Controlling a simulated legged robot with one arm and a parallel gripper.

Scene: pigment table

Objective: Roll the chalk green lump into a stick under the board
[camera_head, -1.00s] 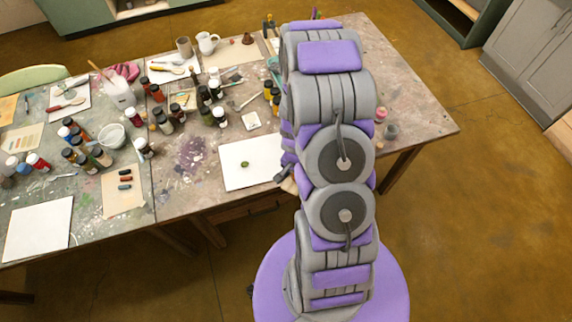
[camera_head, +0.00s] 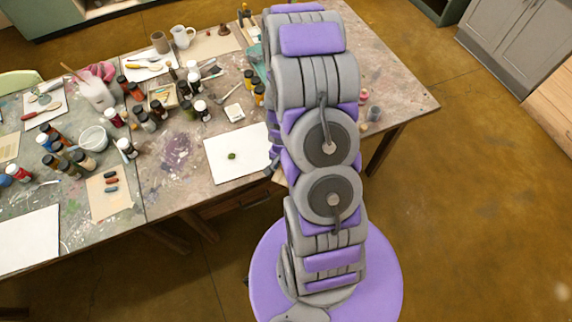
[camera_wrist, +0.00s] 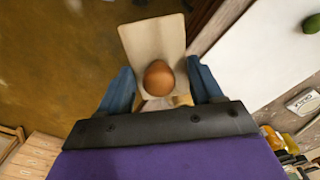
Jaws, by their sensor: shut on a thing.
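The chalk green lump (camera_head: 232,156) is a small dark oval on the white slab (camera_head: 216,172) at the table's front edge. The lump also shows at the upper right of the wrist view (camera_wrist: 312,24). My gripper (camera_wrist: 160,88) has blue fingers on either side of the round brown knob of the board (camera_wrist: 150,38); it is shut on the knob. The pale board extends past the knob, apart from the lump and beside the white slab, with the brown floor showing on its left. In the head view my arm hides most of the gripper and board.
Several paint bottles and jars (camera_head: 200,110) crowd the table left of and behind the slab. A tan card (camera_head: 108,200) with several small coloured sticks lies further left. The table front left of the slab is clear.

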